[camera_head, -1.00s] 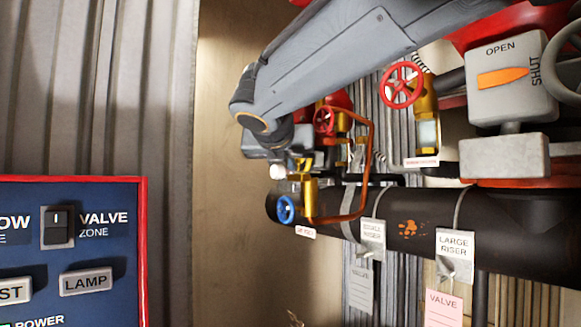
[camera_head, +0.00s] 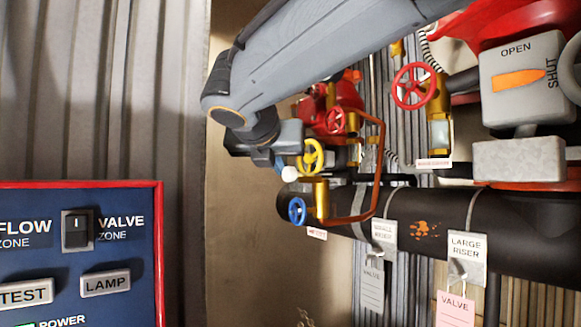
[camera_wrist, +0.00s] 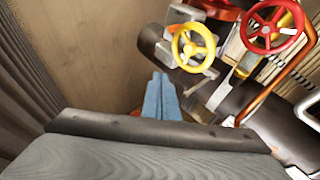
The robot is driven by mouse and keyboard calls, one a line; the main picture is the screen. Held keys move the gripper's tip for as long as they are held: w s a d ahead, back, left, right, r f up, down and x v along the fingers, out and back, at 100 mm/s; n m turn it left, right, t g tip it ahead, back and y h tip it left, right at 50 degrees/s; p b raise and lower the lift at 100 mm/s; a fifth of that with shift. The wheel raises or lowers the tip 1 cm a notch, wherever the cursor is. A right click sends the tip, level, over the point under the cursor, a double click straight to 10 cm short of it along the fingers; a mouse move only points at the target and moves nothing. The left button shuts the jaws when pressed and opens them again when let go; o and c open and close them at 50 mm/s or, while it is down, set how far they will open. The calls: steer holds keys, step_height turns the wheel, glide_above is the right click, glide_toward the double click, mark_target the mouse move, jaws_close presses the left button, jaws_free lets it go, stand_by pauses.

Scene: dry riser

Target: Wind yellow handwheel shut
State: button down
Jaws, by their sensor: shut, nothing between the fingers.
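The yellow handwheel (camera_head: 311,156) shows in the head view on a small brass valve above the dark pipe's left end. It also shows in the wrist view (camera_wrist: 193,46), with its rim and spokes in clear sight. My gripper (camera_head: 279,162) is just left of the wheel in the head view, partly hidden by my own wrist. In the wrist view its two blue fingers (camera_wrist: 160,76) lie together with nothing between them. The fingertips are below and left of the wheel's rim there and appear apart from it.
A blue handwheel (camera_head: 297,211) is just below the yellow one. Red handwheels (camera_head: 335,120) (camera_head: 412,86) are behind and to the right. An orange-brown bent pipe (camera_head: 380,160) passes right of the yellow wheel. A blue control panel (camera_head: 120,240) stands at lower left. Left of the valves is open.

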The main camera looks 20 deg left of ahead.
steer(key=w+d, duration=0.2)
steer(key=w+d+r, duration=0.1)
steer(key=d, duration=0.2)
steer(key=shift+w, duration=0.35)
steer(key=r, duration=0.1)
steer(key=s+r+p, duration=0.1)
steer(key=r, duration=0.1)
steer(key=shift+d+r, duration=0.15)
steer(key=shift+r, duration=0.1)
steer(key=shift+w+a+r+p, duration=0.4)
steer(key=shift+w+r+p, duration=0.1)
steer(key=shift+r, duration=0.15)
steer(key=f+b, duration=0.1)
steer(key=f, duration=0.1)
steer(key=w+a+f+b, duration=0.1)
steer(key=f, duration=0.1)
steer(key=f+b, duration=0.1)
steer(key=f, duration=0.1)
steer(key=shift+w+a, duration=0.35)
steer(key=shift+s+d, duration=0.35)
steer(key=shift+d, duration=0.15)
